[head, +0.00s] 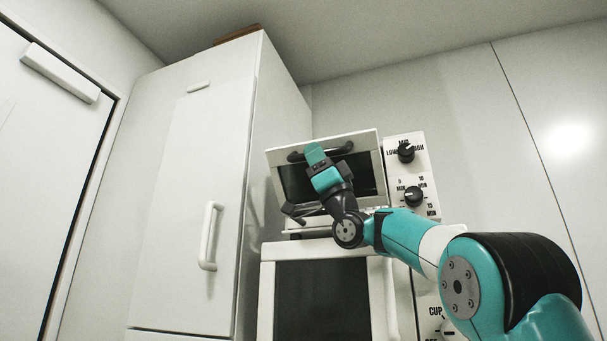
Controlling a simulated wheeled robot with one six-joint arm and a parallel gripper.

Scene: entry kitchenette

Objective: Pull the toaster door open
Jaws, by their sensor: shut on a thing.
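The toaster (405,145) is a white oven with two black knobs on its right side, standing on top of a larger white appliance. Its door (371,150) has a white frame and a dark window, and appears tilted outward at the top, partly open. A dark bar handle (295,156) runs along the door's upper edge. My gripper (316,155), teal and black, reaches up across the window and is shut on the handle near its middle. The gripper and wrist hide part of the window and the door's lower edge.
A tall white cabinet (190,190) with a vertical handle stands close on the left of the toaster. The lower white appliance (267,300) has a dark window and a handle. The wall on the right is bare. A white door (50,150) is at far left.

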